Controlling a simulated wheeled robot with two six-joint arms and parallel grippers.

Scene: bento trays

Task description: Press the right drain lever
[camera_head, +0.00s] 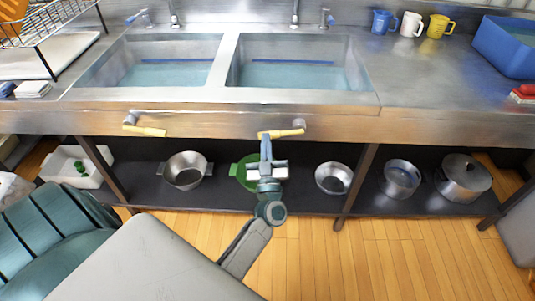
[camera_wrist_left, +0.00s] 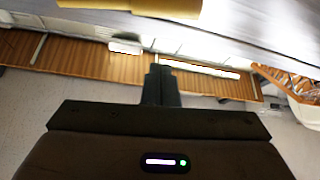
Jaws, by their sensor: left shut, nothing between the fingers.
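The right drain lever (camera_head: 286,133) is a yellow handle on the front of the steel sink unit, below the right basin (camera_head: 290,104). It is roughly level, with its right end slightly higher. My left gripper (camera_head: 265,141) is shut and empty, with its tips right at or just below the lever's left part; I cannot tell whether they touch. In the left wrist view the shut fingers (camera_wrist_left: 160,70) point up the picture, and a yellow piece of the lever (camera_wrist_left: 165,7) shows at the top edge. My right gripper is not in view.
A second yellow lever (camera_head: 146,131) sits below the left basin. Both basins hold bluish water. A dark lower shelf (camera_head: 225,195) carries several metal pots and a green item (camera_head: 243,172). Mugs (camera_head: 411,24) and a blue bin (camera_head: 505,45) stand on the right counter.

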